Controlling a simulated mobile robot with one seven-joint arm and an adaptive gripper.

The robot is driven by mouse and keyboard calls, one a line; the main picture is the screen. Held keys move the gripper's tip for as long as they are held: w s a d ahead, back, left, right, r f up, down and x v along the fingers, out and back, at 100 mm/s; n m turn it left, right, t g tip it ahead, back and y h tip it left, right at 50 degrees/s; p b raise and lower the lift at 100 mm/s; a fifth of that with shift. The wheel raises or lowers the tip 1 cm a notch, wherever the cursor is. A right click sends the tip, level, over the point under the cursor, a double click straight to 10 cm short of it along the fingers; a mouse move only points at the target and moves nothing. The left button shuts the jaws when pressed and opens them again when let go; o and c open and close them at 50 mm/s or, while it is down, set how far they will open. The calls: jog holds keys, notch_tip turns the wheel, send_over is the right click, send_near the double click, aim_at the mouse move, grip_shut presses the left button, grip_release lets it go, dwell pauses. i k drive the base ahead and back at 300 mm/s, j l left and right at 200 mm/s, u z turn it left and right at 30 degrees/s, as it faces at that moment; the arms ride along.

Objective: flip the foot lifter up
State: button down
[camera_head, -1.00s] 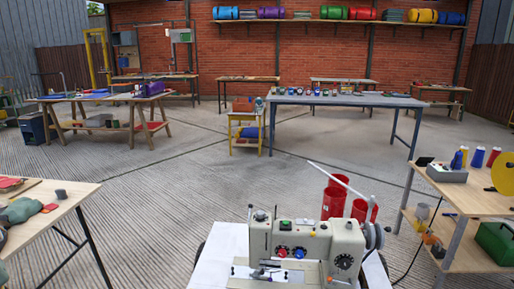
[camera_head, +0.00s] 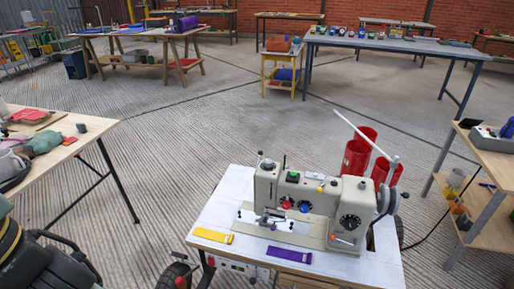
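A beige sewing machine (camera_head: 310,205) stands on a white-topped wheeled table (camera_head: 222,217) in the lower middle of the head view. Its needle and foot area (camera_head: 268,217) is at the left end of the machine. The foot lifter is too small to make out, so I cannot tell whether it is up or down. The front of the machine carries a red knob (camera_head: 285,204), a blue knob (camera_head: 304,206) and a black dial (camera_head: 349,222). My gripper is not in view.
A yellow strip (camera_head: 212,236) and a purple strip (camera_head: 289,254) lie on the table's front edge. Red bins (camera_head: 357,153) stand behind the machine. A workbench (camera_head: 82,142) is at left, and a shelved bench (camera_head: 490,160) at right. Ribbed floor between them is open.

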aim_at(260, 153)
jog(key=i+l+u, duration=0.2)
jog(key=l, duration=0.25)
jog(key=l+u, duration=0.2)
jog(key=l, duration=0.25)
jog(key=l+u, duration=0.2)
jog(key=l, duration=0.25)
jog(key=i+j, duration=0.2)
jog(key=j, duration=0.15)
jog(key=i+j+z, duration=0.2)
jog(key=i+j, duration=0.2)
jog(key=j, duration=0.25)
jog(key=i+j, duration=0.2)
jog(key=j, duration=0.15)
